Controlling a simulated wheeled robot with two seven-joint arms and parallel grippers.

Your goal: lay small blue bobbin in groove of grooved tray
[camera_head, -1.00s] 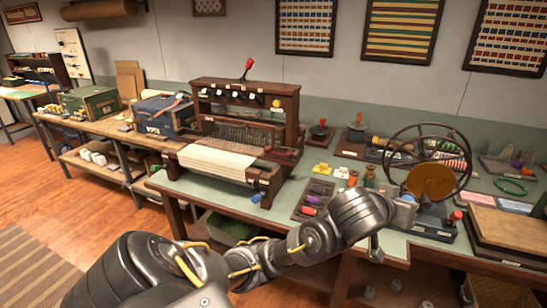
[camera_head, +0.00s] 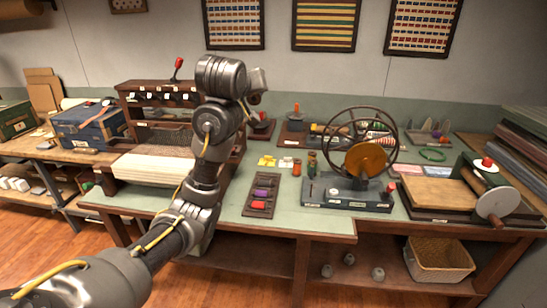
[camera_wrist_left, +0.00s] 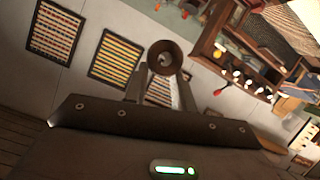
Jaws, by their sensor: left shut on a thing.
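The grooved tray (camera_head: 248,211) lies on the green worktop, dark brown. A purple bobbin (camera_head: 262,194) and a red bobbin (camera_head: 258,205) lie across it. My left gripper (camera_wrist_left: 160,90) is shut on a round-ended thing (camera_wrist_left: 162,57) with a hole in its end, held between the fingertips. It looks brown and shadowed in the left wrist view, so I cannot see that it is the blue bobbin. In the head view my left arm is raised in front of the loom, up and left of the tray; the fingers are hard to make out. My right gripper is not in view.
A wheeled winder (camera_head: 345,193) stands right of the tray. Small spools (camera_head: 311,163) and yellow cards (camera_head: 266,160) lie behind it. The wooden loom (camera_head: 150,115) stands to the left. A wicker basket (camera_head: 440,260) is on the shelf below.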

